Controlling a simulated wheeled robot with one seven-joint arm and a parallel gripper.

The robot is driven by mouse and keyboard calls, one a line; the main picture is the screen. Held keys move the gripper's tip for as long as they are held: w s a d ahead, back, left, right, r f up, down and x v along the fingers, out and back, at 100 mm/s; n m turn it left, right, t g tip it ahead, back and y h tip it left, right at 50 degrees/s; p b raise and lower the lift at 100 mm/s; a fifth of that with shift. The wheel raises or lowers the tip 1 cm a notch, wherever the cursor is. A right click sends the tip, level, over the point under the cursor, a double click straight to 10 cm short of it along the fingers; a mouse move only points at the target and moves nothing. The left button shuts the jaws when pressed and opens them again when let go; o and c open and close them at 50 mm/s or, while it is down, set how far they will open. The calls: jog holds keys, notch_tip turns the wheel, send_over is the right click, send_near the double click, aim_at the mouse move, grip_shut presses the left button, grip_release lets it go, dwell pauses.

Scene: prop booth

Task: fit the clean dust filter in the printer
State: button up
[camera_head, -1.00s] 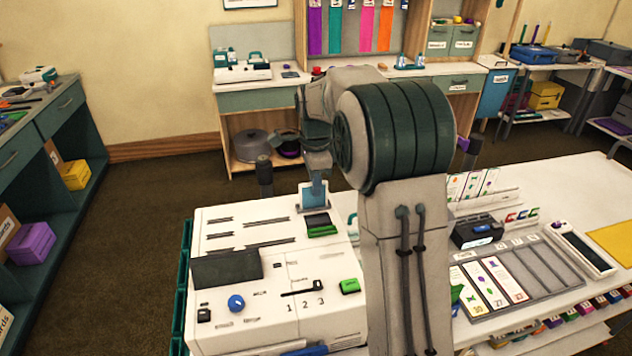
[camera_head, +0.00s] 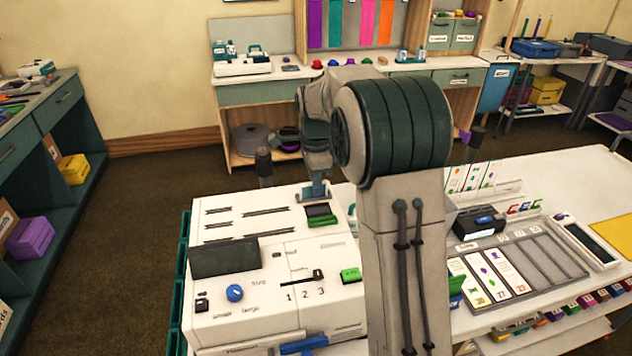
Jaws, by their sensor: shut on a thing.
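The printer (camera_head: 275,245) is the white machine at the lower left, with a dark panel, a blue knob and a slider marked 1 2 3 on top. My gripper (camera_head: 317,180) is at its back right corner, mostly hidden by my arm's links. It appears shut on the dust filter (camera_head: 316,190), a small blue upright piece. Only the filter's upper part shows, just above a grey-rimmed spot on the printer's top. I cannot tell how deep it sits.
A bench (camera_head: 575,180) at the right holds a grey card tray (camera_head: 540,262), a dark box device (camera_head: 478,224) and a white handheld (camera_head: 588,242). A teal shelf unit (camera_head: 45,130) stands at the left. The floor between is clear.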

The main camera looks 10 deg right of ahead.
jog(key=o, duration=0.8)
jog(key=shift+c, duration=0.2)
jog(key=shift+r, duration=0.1)
notch_tip(320, 180, up, 14)
jog(key=shift+f, duration=0.2)
jog(key=s+f+n+t, duration=0.1)
jog(key=s+f+n, duration=0.2)
jog(key=s, duration=0.6)
jog(key=s+f+n+t, duration=0.1)
jog(key=s+f+n, duration=0.2)
jog(key=s+n, duration=0.5)
jog(key=s+f+n+t, duration=0.1)
jog(key=s+f+n, duration=0.3)
jog(key=s, duration=0.7)
jog(key=shift+s+a+n, duration=0.2)
jog(key=shift+a+n, duration=0.05)
jog(key=shift+n, duration=0.95)
jog(key=shift+s+f+n, duration=0.4)
jog(key=shift+f, duration=0.1)
